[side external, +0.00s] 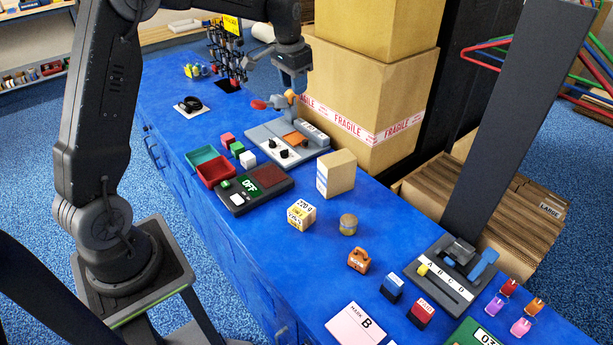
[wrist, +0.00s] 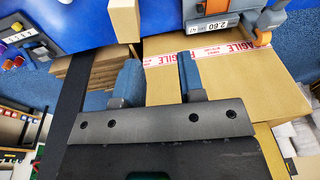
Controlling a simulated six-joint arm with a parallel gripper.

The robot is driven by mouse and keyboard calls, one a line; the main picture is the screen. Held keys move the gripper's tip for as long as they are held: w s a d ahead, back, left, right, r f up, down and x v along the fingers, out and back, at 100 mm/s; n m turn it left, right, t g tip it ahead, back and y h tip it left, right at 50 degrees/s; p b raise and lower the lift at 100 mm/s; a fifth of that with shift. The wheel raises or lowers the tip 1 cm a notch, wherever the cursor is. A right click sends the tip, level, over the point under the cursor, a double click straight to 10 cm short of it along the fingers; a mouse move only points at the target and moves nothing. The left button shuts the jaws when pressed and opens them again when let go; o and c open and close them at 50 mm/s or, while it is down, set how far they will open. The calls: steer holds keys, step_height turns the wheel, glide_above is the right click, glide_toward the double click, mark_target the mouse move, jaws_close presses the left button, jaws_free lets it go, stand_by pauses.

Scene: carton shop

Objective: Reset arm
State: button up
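My gripper (side external: 292,84) hangs at the top middle of the side view, over the far part of the blue table and near the stacked cartons. In the wrist view my gripper (wrist: 158,66) shows its two blue-grey fingers apart, with nothing held between them. A carton with red-and-white FRAGILE tape (side external: 364,134) lies behind the fingers in the wrist view (wrist: 262,85). My forearm reaches across the top of the side view.
A grey device with an orange part (side external: 320,128) stands below my gripper. The table's near-left strip is clear.

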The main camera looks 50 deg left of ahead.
steer(key=s+d+r+t, duration=0.2)
steer(key=s+d+r, duration=0.5)
steer(key=s+d, duration=0.15)
steer(key=s+d+t, duration=0.1)
steer(key=s+d, duration=0.4)
steer(key=s, duration=0.5)
steer(key=s+d+f+t, duration=0.1)
steer(key=s+d, duration=0.4)
steer(key=s, duration=0.4)
steer(key=shift+s+f+h, duration=0.15)
steer(key=shift+s+h, duration=0.15)
steer(key=shift+s, duration=0.05)
steer(key=shift+d, duration=0.1)
stand_by(0.3)
